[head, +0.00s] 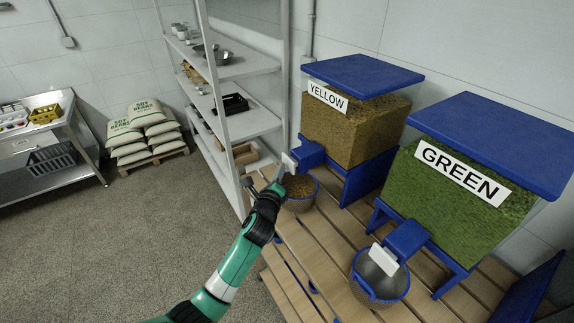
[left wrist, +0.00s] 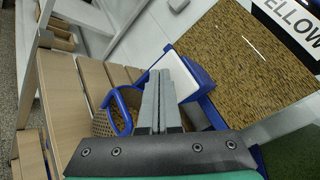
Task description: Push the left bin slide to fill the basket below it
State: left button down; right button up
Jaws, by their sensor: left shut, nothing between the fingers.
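The left bin (head: 352,125), labelled YELLOW, holds brown-yellow grain under a blue lid. Its slide ends in a white plate (head: 290,163) on a blue chute; the plate also shows in the left wrist view (left wrist: 184,76). Below the chute hangs or stands a round basket (head: 302,190) with a blue rim and brownish grain inside; its blue handle shows in the left wrist view (left wrist: 123,113). My left gripper (head: 279,174) is shut and empty, its fingertips right at the white plate. I cannot tell whether they touch it. My right gripper is in neither view.
The GREEN bin (head: 460,195) stands to the right, with its own white slide plate (head: 383,260) and metal bowl-like basket (head: 366,281). Both bins are on a slatted wooden table (head: 295,245). A white shelf rack (head: 245,122) stands close behind my left gripper.

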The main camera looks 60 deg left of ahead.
pick_arm(q)
jog(key=shift+w+b, duration=0.75)
jog(key=shift+w, duration=0.2)
dwell(0.9)
dwell(0.3)
jog(key=s+p, duration=0.2)
jog(key=shift+s+p, duration=0.35)
